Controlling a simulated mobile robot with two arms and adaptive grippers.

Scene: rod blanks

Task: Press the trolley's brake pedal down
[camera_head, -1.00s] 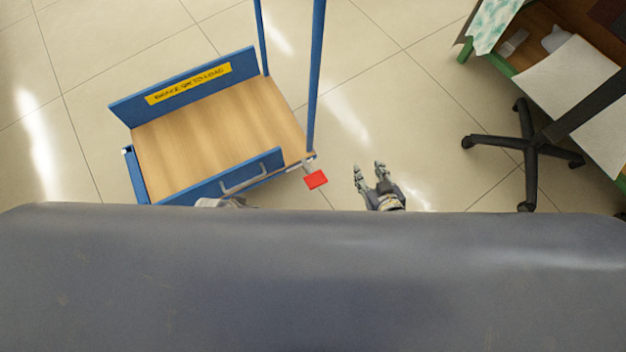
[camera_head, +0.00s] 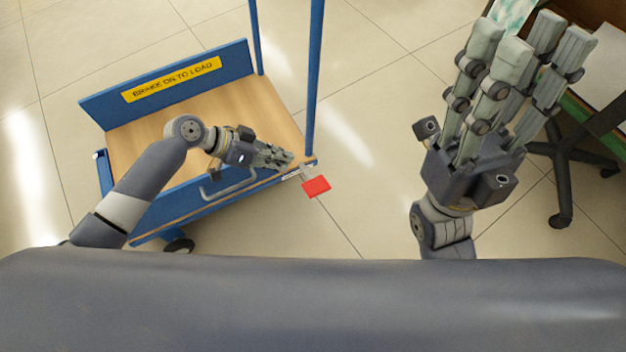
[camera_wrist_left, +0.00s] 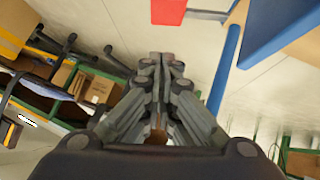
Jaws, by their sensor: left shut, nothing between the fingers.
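The blue trolley (camera_head: 262,168) has a wooden deck and stands at left in the head view. Its red brake pedal (camera_head: 316,187) sticks out from the near right corner on a short light arm. The pedal also shows at the top edge of the left wrist view (camera_wrist_left: 168,10). My left gripper (camera_head: 288,158) is shut and empty, over the deck's right end, just up and left of the pedal. It appears apart from the pedal, which lies ahead of its fingertips (camera_wrist_left: 163,58) in the wrist view. My right gripper (camera_head: 530,42) is open and empty, raised at right.
A yellow label reading "BRAKE ON TO LOAD" (camera_head: 172,79) is on the far side board. Blue uprights (camera_head: 315,80) rise at the trolley's right end. A black chair base (camera_head: 565,160) stands at right. Tiled floor (camera_head: 365,200) right of the pedal is clear.

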